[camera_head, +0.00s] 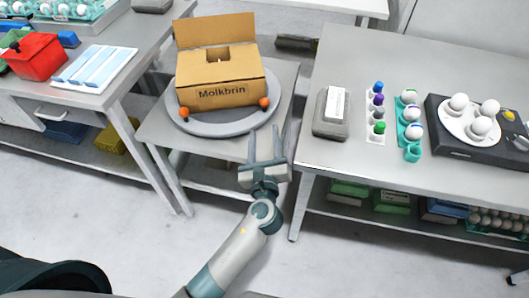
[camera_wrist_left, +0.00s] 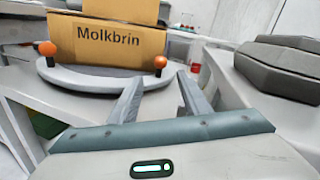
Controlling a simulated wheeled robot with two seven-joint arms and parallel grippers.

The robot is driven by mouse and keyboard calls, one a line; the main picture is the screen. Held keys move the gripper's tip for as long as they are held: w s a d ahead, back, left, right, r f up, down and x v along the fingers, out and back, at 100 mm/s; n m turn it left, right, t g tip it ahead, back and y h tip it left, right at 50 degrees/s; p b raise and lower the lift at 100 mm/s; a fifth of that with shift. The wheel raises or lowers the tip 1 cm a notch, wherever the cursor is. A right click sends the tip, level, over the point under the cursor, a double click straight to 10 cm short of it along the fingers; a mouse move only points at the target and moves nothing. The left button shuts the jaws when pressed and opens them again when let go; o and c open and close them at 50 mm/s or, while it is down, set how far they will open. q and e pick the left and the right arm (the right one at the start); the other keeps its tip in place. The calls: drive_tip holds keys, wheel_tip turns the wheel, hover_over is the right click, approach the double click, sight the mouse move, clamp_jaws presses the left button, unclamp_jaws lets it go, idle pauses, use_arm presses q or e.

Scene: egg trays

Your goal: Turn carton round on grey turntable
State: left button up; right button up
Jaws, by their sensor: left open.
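A brown cardboard carton (camera_head: 220,80) marked "Molkbrin" stands upright with its back flap raised on the round grey turntable (camera_head: 222,126). Two orange knobs sit at the turntable's front, left (camera_head: 183,111) and right (camera_head: 264,102) of the carton. In the left wrist view the carton's printed face (camera_wrist_left: 110,42) is toward me, and the turntable rim (camera_wrist_left: 65,78) curves below it. My left gripper (camera_head: 264,146) is open and empty, just in front of the turntable's right front side, apart from the carton. The wrist view shows its two fingers (camera_wrist_left: 160,95) pointing at the right knob. My right gripper is not in view.
The right table (camera_head: 400,165) holds a grey box (camera_head: 331,125), a row of coloured stampers (camera_head: 377,110), egg cups (camera_head: 409,130) and a plate of eggs (camera_head: 468,130). The left table holds a red bin (camera_head: 37,57) and a blue-striped tray (camera_head: 95,70). Floor in front is clear.

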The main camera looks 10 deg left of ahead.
use_arm(q)
drive_tip(key=v, duration=0.5)
drive_tip(key=shift+s, duration=0.3)
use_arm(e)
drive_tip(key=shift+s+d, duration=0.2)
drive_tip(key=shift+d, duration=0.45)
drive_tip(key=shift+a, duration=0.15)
